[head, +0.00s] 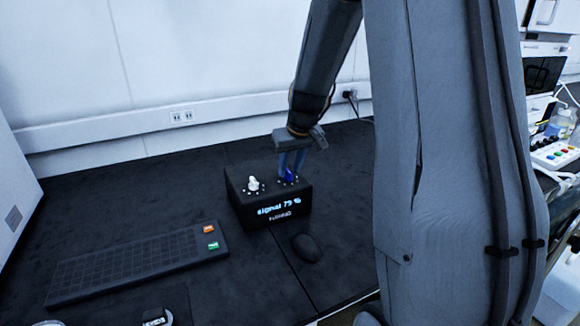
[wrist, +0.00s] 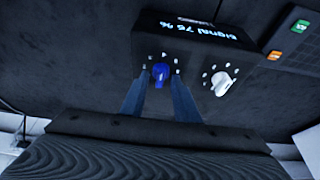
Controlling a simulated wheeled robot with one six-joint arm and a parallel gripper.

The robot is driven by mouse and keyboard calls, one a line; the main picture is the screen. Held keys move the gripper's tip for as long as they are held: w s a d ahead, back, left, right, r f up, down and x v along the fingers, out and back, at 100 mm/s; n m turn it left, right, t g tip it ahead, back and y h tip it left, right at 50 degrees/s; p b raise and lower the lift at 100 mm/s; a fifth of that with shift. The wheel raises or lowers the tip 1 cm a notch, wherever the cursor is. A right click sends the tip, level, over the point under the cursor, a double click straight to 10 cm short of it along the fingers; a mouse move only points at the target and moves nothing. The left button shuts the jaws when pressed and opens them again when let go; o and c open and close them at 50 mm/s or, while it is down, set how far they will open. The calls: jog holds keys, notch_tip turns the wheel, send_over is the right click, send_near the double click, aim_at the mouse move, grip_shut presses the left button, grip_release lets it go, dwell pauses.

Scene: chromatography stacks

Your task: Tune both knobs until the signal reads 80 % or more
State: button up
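A black box (head: 240,203) stands on the dark bench. Its lit front display (head: 279,208) reads a signal in the seventies of percent; the last digit is hard to tell. On its top are a white knob (head: 253,184) at left and a blue knob (head: 289,175) at right, each ringed by pale dots. My gripper (head: 290,172) points down over the blue knob. In the wrist view, its two blue fingers (wrist: 160,82) stand on either side of the blue knob (wrist: 160,72) and look closed on it. The white knob (wrist: 221,84) is free beside them.
A dark keyboard (head: 130,264) with an orange and a green key lies left of the box. A black mouse (head: 306,247) lies close in front of it. A wall with a socket (head: 181,117) is behind. My arm hides part of the right side.

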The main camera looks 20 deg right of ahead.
grip_shut()
